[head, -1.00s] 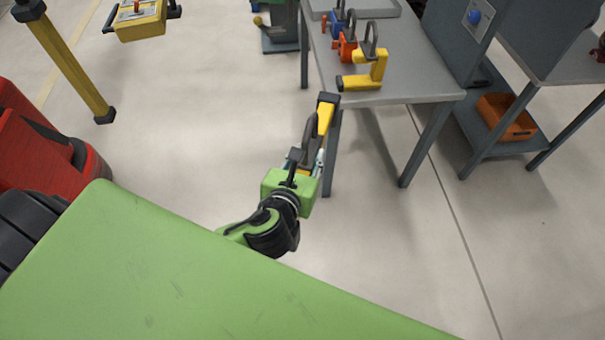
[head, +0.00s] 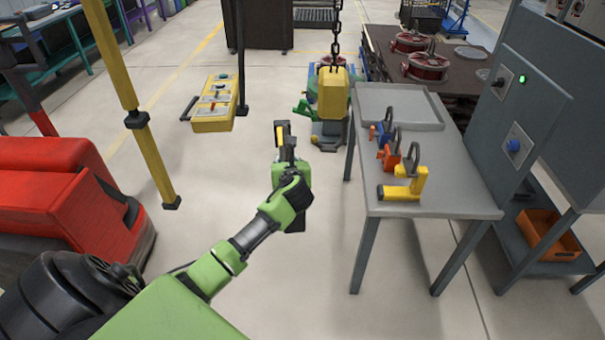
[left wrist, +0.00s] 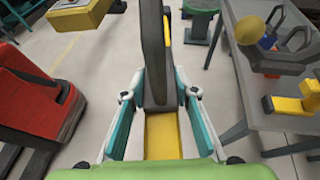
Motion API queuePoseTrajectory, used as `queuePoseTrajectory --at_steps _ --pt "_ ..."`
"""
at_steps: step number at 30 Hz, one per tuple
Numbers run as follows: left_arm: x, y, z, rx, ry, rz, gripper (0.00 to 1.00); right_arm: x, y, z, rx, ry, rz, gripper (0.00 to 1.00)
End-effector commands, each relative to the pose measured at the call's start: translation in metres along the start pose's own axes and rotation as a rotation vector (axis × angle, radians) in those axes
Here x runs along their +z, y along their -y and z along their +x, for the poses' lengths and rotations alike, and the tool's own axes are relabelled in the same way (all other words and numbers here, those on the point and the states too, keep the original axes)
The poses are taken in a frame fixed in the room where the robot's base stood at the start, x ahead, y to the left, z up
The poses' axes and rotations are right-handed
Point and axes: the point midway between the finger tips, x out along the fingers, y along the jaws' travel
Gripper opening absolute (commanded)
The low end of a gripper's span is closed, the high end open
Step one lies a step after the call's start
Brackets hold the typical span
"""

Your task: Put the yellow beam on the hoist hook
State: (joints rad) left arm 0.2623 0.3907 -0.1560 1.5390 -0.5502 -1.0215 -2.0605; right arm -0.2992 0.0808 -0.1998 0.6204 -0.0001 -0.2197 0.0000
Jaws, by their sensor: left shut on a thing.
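My left gripper (head: 287,168) is shut on the yellow beam (head: 284,132), held in the air left of the table. In the left wrist view the beam (left wrist: 163,136) lies between the fingers, with a tall grey upright part rising from it. The hoist's yellow block (head: 334,94) hangs on a dark chain (head: 336,35), to the right of and beyond the gripper. The hook under the block is hard to make out against the machine behind. The held beam and the hoist block look apart. My right gripper is not in view.
The grey table (head: 440,195) holds a tray (head: 405,120) and yellow, orange and blue pieces with grey loops. A grey cabinet (head: 525,90) stands at right. A yellow post (head: 135,118), a yellow control box (head: 213,112) and a red machine (head: 65,200) are at left.

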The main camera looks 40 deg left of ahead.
Motion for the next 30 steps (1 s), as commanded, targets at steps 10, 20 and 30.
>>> queuePoseTrajectory --at_steps 10,20,30 --pt "0.011 0.001 0.006 0.019 0.014 -0.012 0.0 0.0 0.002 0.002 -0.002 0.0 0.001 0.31" --pt "0.009 0.016 0.004 0.018 0.014 -0.012 0.0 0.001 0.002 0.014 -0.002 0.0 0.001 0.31" --pt "0.006 0.033 0.001 0.018 0.015 -0.012 0.0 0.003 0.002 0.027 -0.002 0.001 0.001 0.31"
